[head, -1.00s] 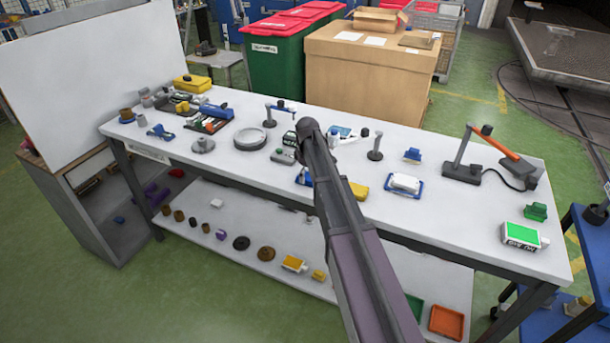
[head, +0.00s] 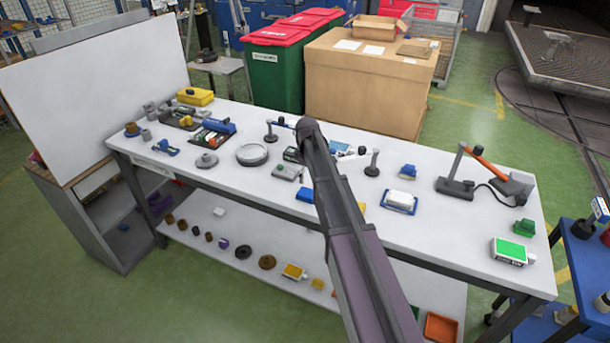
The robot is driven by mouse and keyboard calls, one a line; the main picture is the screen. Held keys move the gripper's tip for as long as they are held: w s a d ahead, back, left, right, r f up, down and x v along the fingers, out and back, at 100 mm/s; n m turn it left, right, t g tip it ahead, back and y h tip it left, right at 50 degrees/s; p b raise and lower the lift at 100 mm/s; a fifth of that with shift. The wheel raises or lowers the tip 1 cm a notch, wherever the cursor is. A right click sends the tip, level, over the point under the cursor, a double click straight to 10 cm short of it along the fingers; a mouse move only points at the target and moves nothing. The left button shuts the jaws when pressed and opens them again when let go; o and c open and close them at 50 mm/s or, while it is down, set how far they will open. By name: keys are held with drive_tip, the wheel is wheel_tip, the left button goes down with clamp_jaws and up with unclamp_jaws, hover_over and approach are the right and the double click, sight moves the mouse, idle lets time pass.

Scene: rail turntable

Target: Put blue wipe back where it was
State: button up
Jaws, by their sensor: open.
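I cannot tell for sure which thing is the blue wipe. A flat blue piece (head: 305,195) lies on the white table (head: 455,237), just left of my arm and partly hidden by it. A blue-and-white piece (head: 340,148) lies behind my arm, right of its upper end. A white block in a blue tray (head: 400,209) sits right of my arm. A small blue piece (head: 408,171) stands behind that tray. My arm reaches up over the middle of the table, and my gripper is hidden behind it.
A round grey dish (head: 252,154) and a dark tray of parts (head: 212,138) are on the left half. A green-topped box (head: 511,251) is at the right end, near an orange-armed device (head: 490,168). A lower shelf (head: 340,290) holds several small parts.

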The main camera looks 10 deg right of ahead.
drive_tip(key=shift+r+p, duration=1.4)
drive_tip(key=shift+r, duration=0.35)
drive_tip(key=shift+s, duration=0.1)
drive_tip(key=s+m, duration=1)
drive_tip(key=s, duration=1.9)
drive_tip(key=shift+a+m, duration=0.3)
drive_tip(key=shift+m, duration=0.1)
drive_tip(key=c, duration=0.6)
